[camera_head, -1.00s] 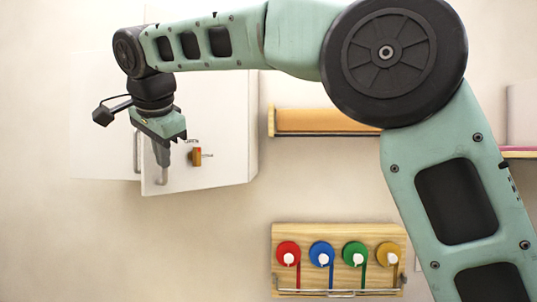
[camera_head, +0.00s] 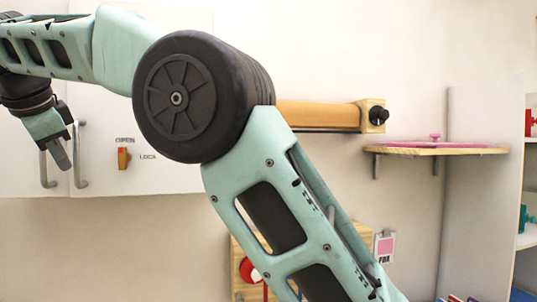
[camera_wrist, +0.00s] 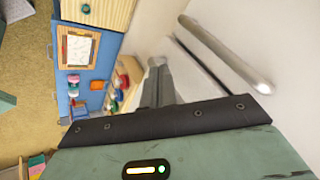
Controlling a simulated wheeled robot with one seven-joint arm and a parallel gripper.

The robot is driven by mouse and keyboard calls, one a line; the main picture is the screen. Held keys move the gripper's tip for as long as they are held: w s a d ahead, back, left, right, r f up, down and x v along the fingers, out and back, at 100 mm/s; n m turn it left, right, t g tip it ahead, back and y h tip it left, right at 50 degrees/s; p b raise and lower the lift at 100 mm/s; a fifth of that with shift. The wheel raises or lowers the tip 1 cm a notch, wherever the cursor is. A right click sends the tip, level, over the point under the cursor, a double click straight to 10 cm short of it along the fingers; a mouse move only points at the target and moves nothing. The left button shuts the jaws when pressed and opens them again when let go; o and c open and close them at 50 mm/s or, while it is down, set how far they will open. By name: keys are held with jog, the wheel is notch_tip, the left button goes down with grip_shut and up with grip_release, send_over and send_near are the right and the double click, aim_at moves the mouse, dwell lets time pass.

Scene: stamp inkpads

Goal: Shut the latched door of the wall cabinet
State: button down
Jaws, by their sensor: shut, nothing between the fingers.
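The white wall cabinet (camera_head: 25,150) is at the left of the head view, its top partly hidden by my arm. Its latched door (camera_head: 165,165) looks about level with the panel to its left; whether a small gap remains cannot be told. The orange latch (camera_head: 123,158) stands upright under the word OPEN, with LOCK to its right. The door's metal handle (camera_head: 79,155) is near its left edge; another handle (camera_head: 46,168) is on the left panel. My gripper (camera_head: 63,162) is shut and empty, in front of the handles. In the wrist view it (camera_wrist: 158,72) points beside a metal handle (camera_wrist: 225,52).
A wooden board (camera_head: 245,240) with colored discs is partly hidden behind my arm. An orange roll (camera_head: 318,115) and a small shelf (camera_head: 440,150) are on the wall to the right. Bare wall lies below the cabinet.

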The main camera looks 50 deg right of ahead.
jog(key=shift+w+d, duration=0.25)
jog(key=shift+w, duration=0.3)
jog(key=shift+w+d, duration=0.25)
jog(key=shift+w, duration=0.3)
